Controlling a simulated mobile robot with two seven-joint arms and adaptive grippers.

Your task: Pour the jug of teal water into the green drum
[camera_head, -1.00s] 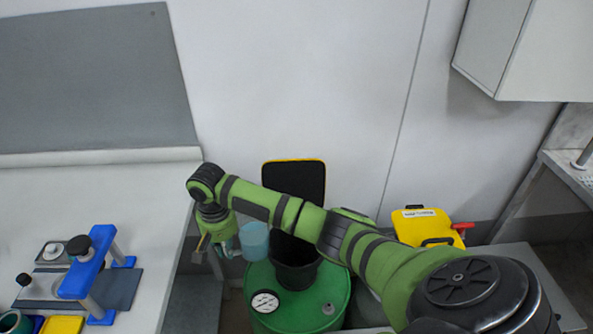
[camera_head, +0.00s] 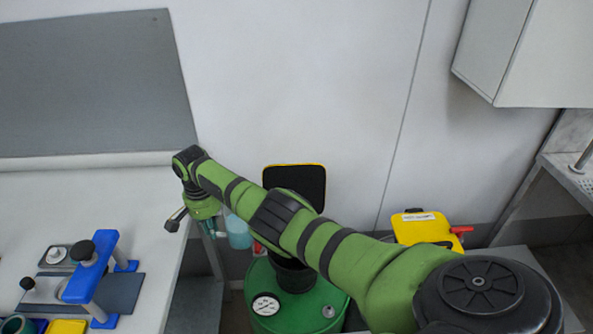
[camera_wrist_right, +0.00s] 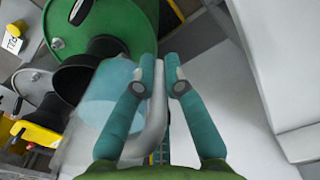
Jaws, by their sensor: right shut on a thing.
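The jug of teal water (camera_head: 239,233) is pale blue and translucent; my right gripper (camera_head: 213,229) holds it in the air, left of the green drum (camera_head: 325,308). In the right wrist view, the teal fingers (camera_wrist_right: 162,72) are shut on the jug's pale handle, and the jug body (camera_wrist_right: 110,95) is beside them on the left. A black funnel (camera_head: 290,277) stands on the drum, partly behind my arm. The water level is not clear. My left gripper is not in view.
A black, yellow-rimmed lid (camera_head: 296,179) stands upright behind the funnel. A yellow container (camera_head: 420,228) is right of the drum. A white bench (camera_head: 90,210) with a blue-framed fixture (camera_head: 90,268) is on the left. A wall cabinet (camera_head: 500,50) hangs at upper right.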

